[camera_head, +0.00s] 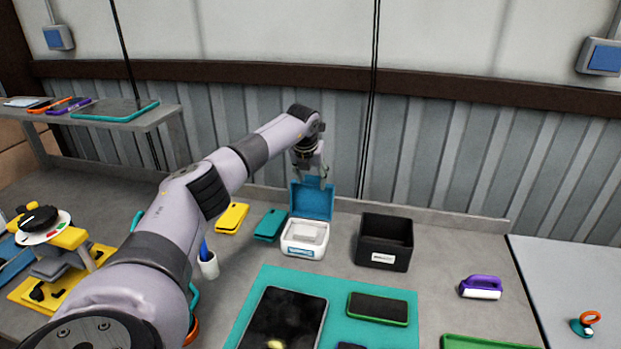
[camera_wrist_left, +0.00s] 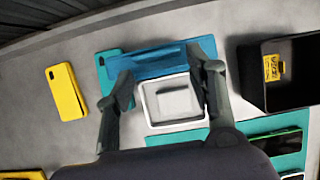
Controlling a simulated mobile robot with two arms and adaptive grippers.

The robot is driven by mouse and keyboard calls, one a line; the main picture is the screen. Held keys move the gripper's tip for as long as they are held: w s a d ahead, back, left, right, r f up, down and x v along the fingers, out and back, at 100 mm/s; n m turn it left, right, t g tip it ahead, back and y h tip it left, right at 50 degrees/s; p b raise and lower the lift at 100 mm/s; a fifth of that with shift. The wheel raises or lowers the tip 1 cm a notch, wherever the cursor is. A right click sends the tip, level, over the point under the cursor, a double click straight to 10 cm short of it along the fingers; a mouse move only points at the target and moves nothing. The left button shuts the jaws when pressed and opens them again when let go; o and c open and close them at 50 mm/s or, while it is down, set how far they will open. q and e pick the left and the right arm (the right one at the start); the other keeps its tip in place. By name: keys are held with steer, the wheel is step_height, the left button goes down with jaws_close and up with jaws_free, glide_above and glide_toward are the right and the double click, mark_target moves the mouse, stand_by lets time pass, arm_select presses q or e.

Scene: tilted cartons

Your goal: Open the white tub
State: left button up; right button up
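The white tub (camera_head: 304,247) stands on the bench behind the teal mat. Its blue lid (camera_head: 312,202) is raised, standing up at the tub's back edge. A pale block shows inside the tub. In the left wrist view the tub (camera_wrist_left: 151,113) and the lid (camera_wrist_left: 157,60) lie between and beyond my fingers. My left gripper (camera_head: 315,179) is at the upper edge of the lid, above and behind the tub. In the left wrist view my left gripper (camera_wrist_left: 162,82) has its fingers spread wide; I cannot tell whether they touch the lid. My right gripper is not in view.
A black box (camera_head: 372,259) stands right of the tub. A teal phone (camera_head: 270,225) and a yellow phone (camera_head: 232,218) lie to its left. The teal mat (camera_head: 247,310) holds a tablet and a green-edged phone. A purple-handled tool (camera_head: 481,285) lies at right.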

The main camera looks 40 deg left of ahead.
arm_select(q)
steer(key=shift+o, duration=1)
steer(key=shift+s+r, duration=0.1)
steer(key=shift+r, duration=0.05)
steer(key=shift+s+d, duration=0.1)
steer(key=v, duration=1.2)
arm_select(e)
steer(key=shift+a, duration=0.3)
arm_select(q)
steer(key=shift+s, duration=0.1)
